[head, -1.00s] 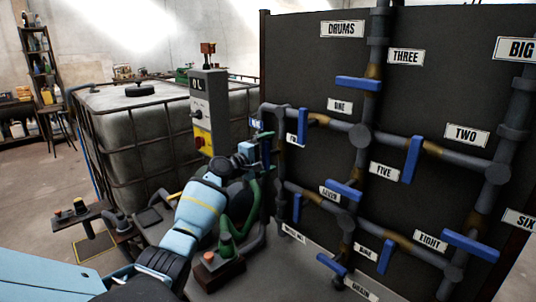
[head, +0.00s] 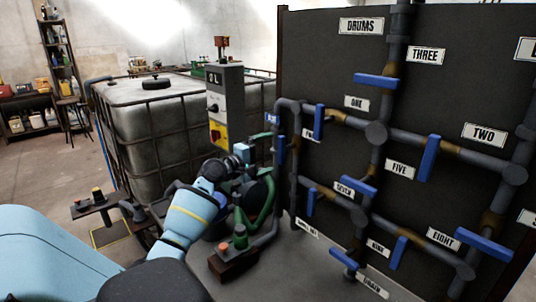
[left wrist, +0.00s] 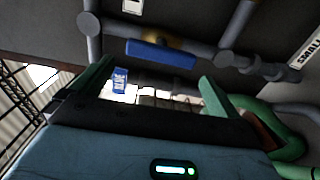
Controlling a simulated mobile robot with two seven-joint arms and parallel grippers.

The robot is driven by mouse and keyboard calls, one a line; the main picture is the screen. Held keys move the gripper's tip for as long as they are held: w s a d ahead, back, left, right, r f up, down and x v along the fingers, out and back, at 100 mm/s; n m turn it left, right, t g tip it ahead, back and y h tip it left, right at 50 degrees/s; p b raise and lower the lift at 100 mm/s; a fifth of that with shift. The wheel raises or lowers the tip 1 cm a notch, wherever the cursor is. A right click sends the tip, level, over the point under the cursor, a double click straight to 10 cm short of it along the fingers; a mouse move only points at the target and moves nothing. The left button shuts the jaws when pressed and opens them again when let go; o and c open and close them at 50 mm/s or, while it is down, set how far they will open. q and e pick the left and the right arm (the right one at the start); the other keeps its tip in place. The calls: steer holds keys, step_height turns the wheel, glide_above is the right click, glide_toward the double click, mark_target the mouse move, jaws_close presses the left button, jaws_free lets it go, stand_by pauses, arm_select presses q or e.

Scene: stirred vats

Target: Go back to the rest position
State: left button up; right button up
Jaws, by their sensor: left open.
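My left arm reaches in from the lower left of the head view. My left gripper (head: 262,150) is open near the left edge of the dark pipe panel (head: 335,75). In the left wrist view, the two green fingers of this gripper (left wrist: 155,92) stand wide apart with nothing held between them. My right gripper is out of view.
The panel carries grey pipes with several blue valve handles (head: 431,158) close to my left gripper. A grey control box (head: 225,105) and a caged white tank (head: 150,120) stand to the left. A green pump (head: 262,200) is beside the forearm. Floor is open at far left.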

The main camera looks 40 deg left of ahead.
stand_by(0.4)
arm_select(q)
steer(key=s+d+f+m+g+h, duration=0.1)
steer(key=s+d+f+m+g, duration=0.5)
steer(key=d+f, duration=0.6)
steer(key=s+d+f+m+g+h, duration=0.1)
steer(key=s+d+f+m+g, duration=0.35)
steer(key=s+d+f, duration=0.75)
steer(key=s+d+f+m+g+y, duration=0.1)
steer(key=s+d+f+m, duration=0.25)
steer(key=s, duration=0.25)
steer(key=s+d+f+m+g, duration=0.2)
steer(key=s+f, duration=0.3)
steer(key=s+d+r+m+g+y, duration=0.1)
steer(key=s+d+m, duration=0.1)
steer(key=s, duration=0.6)
steer(key=s+d+r+m+g+y, duration=0.1)
steer(key=s+d+g, duration=0.1)
steer(key=s, duration=0.6)
steer(key=w+d+f+t+h, duration=0.1)
steer(key=w+d+f+t, duration=0.1)
steer(key=w+f+t, duration=0.4)
steer(key=shift+d+f+t, duration=0.4)
steer(key=shift+f+t, duration=0.45)
steer(key=shift+f, duration=0.9)
